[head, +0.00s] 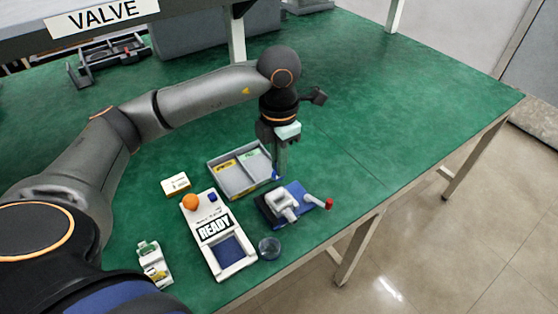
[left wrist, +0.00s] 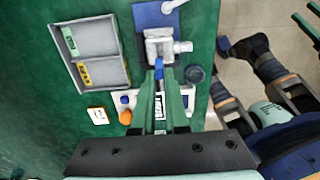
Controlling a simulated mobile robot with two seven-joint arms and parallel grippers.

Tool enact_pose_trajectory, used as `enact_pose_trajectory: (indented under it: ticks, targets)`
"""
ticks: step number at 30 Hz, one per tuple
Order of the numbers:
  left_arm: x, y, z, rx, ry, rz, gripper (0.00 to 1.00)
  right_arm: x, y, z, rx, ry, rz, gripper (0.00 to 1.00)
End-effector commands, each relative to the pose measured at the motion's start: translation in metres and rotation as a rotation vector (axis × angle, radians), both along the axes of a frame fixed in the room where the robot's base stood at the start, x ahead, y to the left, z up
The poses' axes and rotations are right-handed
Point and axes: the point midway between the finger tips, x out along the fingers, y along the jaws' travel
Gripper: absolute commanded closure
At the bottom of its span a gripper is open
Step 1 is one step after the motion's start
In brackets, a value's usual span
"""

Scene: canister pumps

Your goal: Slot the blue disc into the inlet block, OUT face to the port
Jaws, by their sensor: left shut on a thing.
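My left gripper (head: 278,172) points down above the back edge of the blue base plate, beside the tray. It is shut on a small blue piece (left wrist: 159,69), which I take for the blue disc, seen edge-on between the fingertips in the left wrist view. Which way its OUT face points cannot be read. The light grey inlet block (head: 284,204) stands on a blue plate (head: 270,209), with a red-tipped lever to its right. The inlet block also shows just beyond the fingertips in the left wrist view (left wrist: 158,46). Any slot in it is too small to make out.
A grey two-compartment tray (head: 223,179) with yellow and green labels lies left of the plate. A white READY box (head: 217,236) with an orange knob stands in front. The green table behind is largely clear.

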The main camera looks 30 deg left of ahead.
Motion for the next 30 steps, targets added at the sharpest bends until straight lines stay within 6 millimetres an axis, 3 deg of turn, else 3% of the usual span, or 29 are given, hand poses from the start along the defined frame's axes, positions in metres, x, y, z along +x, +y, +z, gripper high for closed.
enact_pose_trajectory:
  ticks: [11, 21, 30]
  targets:
    - [0.000, 0.000, -0.003, 0.000, 0.001, -0.003, 1.00, 0.000, 0.000, -0.004, 0.000, 0.000, 0.000, 0.49]
    - [0.000, 0.000, -0.031, 0.000, 0.001, -0.004, 1.00, 0.000, 0.006, -0.025, 0.006, 0.014, 0.010, 0.49]
    - [0.000, 0.000, -0.056, 0.000, 0.000, -0.004, 1.00, 0.012, 0.021, -0.031, 0.027, 0.001, 0.036, 0.49]
